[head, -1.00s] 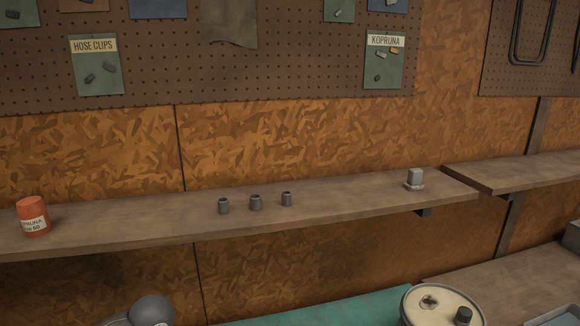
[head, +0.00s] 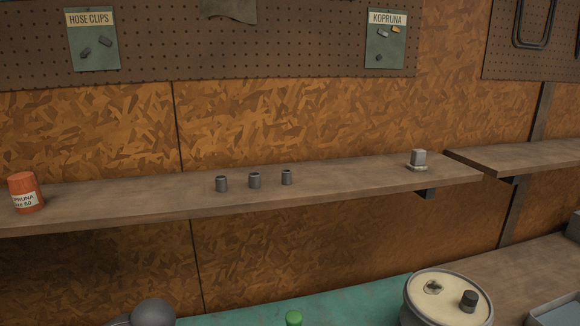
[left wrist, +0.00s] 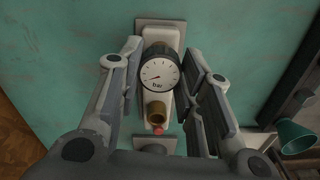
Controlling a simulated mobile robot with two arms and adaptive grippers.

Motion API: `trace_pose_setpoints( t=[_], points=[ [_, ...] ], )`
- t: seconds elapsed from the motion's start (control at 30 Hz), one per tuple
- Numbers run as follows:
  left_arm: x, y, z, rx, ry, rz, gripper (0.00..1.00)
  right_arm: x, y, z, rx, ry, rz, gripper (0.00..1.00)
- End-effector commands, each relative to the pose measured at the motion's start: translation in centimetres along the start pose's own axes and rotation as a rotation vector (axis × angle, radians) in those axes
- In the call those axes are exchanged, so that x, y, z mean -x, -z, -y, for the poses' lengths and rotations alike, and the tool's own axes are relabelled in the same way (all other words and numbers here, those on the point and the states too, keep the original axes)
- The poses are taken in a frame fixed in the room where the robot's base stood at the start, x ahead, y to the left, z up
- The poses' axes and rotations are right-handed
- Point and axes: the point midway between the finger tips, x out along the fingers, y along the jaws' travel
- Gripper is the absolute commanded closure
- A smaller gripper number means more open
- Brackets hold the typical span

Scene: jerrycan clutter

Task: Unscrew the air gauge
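The air gauge (left wrist: 160,74), a round dial with a white face marked "bar" and a dark rim, shows in the left wrist view. It sits on a pale block above a brass fitting (left wrist: 156,110), with a small red part below. My left gripper (left wrist: 162,54) is open, with one finger on each side of the gauge and visible gaps between. Whether it touches the gauge cannot be told. The gauge is out of the head view. My right gripper is in neither view.
A green cone (left wrist: 295,137) is at right in the wrist view.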

Motion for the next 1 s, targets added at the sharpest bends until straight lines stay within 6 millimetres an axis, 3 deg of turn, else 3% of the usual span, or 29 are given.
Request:
trace_pose_setpoints(
  t=[0.03, 0.2, 1.0],
  points=[
    [0.00, 0.01, -0.01, 0.000, 0.000, 0.000, 0.79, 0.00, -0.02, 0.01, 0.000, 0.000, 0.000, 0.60],
    [-0.01, 0.01, -0.01, 0.000, 0.000, 0.000, 1.00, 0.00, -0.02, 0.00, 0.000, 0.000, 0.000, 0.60],
    [0.71, 0.02, -0.03, 0.000, -0.001, -0.001, 1.00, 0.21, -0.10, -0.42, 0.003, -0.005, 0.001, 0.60]
  ],
)
